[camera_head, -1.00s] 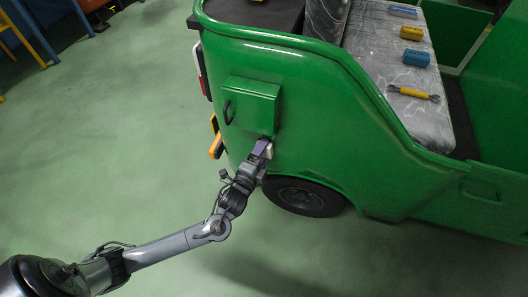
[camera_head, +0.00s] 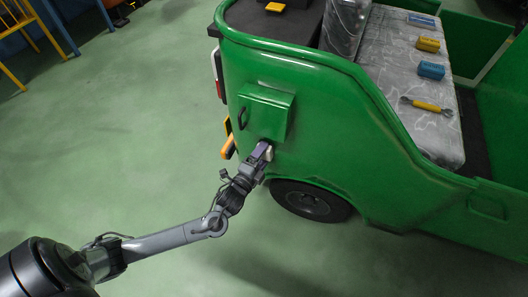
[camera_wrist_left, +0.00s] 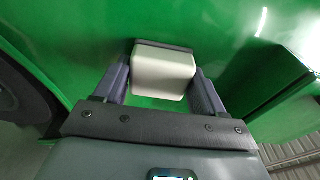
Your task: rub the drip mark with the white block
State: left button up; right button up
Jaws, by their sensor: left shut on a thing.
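The white block (camera_wrist_left: 163,72) is between the two fingers of my left gripper (camera_wrist_left: 163,88) in the left wrist view. Its dark far edge lies against or very close to the green body panel; I cannot tell whether it touches. In the head view my left gripper (camera_head: 262,152) is at the green rickshaw's (camera_head: 320,130) rear side, just below a green box, with a bit of the white block (camera_head: 268,154) showing. The drip mark is not visible; the block and gripper may hide it. My right gripper is not in view.
A green box with a handle (camera_head: 265,110) juts from the panel just above my gripper. A wheel (camera_head: 312,201) is below right. The seat (camera_head: 405,75) holds a yellow-handled wrench (camera_head: 427,106) and blue and yellow blocks.

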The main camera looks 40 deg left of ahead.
pick_arm(q)
jog(key=s+p, duration=0.1)
jog(key=s+d+p, duration=0.1)
jog(key=s+p, duration=0.1)
jog(key=s, duration=0.1)
jog(key=shift+s+d, duration=0.1)
jog(key=shift+d, duration=0.2)
jog(key=shift+s+d, duration=0.1)
jog(key=shift+s, duration=0.2)
jog(key=shift+s, duration=0.1)
jog(key=s+p, duration=0.1)
jog(key=s+d+p, duration=0.1)
jog(key=shift+s, duration=0.35)
dwell(0.4)
